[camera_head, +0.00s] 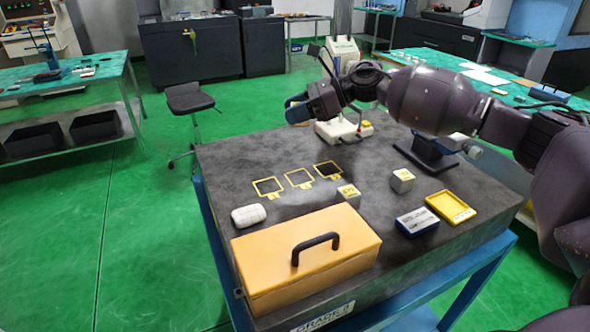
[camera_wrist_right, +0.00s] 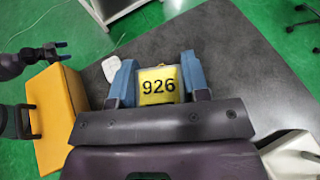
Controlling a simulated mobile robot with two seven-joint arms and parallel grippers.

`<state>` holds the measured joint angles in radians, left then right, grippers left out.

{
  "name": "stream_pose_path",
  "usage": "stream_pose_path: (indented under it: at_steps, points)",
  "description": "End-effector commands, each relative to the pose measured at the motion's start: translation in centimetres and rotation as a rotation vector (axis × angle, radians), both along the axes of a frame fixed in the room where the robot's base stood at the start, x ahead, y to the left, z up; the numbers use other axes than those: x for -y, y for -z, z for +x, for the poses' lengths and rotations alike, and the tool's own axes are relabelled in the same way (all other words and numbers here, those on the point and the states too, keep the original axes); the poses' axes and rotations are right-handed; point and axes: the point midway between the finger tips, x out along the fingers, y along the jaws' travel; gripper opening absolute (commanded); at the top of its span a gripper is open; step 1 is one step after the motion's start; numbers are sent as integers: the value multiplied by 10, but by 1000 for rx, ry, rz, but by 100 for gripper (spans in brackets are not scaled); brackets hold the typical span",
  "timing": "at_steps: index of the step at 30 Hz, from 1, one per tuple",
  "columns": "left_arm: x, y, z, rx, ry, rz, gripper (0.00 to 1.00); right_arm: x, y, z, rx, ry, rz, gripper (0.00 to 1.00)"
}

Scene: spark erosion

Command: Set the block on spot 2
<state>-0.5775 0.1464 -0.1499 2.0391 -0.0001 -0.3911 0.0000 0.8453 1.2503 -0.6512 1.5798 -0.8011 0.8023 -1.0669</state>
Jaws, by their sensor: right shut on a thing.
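My right gripper (camera_head: 297,106) is above the far left part of the dark stone table. In the right wrist view its blue fingers (camera_wrist_right: 160,88) are shut on a block (camera_wrist_right: 158,85) with a yellow face marked 926. The block is hidden in the head view. Three yellow-outlined spots lie in a row on the table: left (camera_head: 267,187), middle (camera_head: 299,179) and right (camera_head: 328,169). Their tags are too small to read. A dark gripper-like part, probably my left gripper (camera_wrist_right: 60,51), shows small at the left of the right wrist view; its jaws are unclear.
An orange box (camera_head: 265,262) with a black handle stands at the table's front. Nearby are a white rounded case (camera_head: 249,215), two small cubes (camera_head: 349,195) (camera_head: 402,180), a blue-and-white box (camera_head: 417,221) and a yellow tray (camera_head: 450,206). A white device (camera_head: 343,130) stands behind the spots.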

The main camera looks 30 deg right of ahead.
Motion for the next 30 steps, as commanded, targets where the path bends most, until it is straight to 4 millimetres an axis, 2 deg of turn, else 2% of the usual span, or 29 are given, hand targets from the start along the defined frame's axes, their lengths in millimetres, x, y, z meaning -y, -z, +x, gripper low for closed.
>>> stream_pose_path:
  at_steps: [1, 10, 13, 20, 27, 30]
  points:
    - [0, 2, 0, -3, 0, 0, 78, 0, 13, 0, -4, 0, 2, 14]
    - [0, 6, -2, -10, 0, 0, 78, 0, 75, 0, -2, 1, 1, 14]
    - [0, 7, -1, -9, 1, -1, 78, 0, 88, 0, -1, 1, 2, 14]
    - [1, 6, 1, -6, 3, -1, 78, 0, 103, 0, 0, 1, 1, 14]
    - [1, 10, 0, -11, 3, -1, 78, 0, 141, 0, -2, 1, 1, 14]
    - [2, 9, 1, -10, 4, 0, 78, 0, 150, 0, 0, 1, 0, 14]
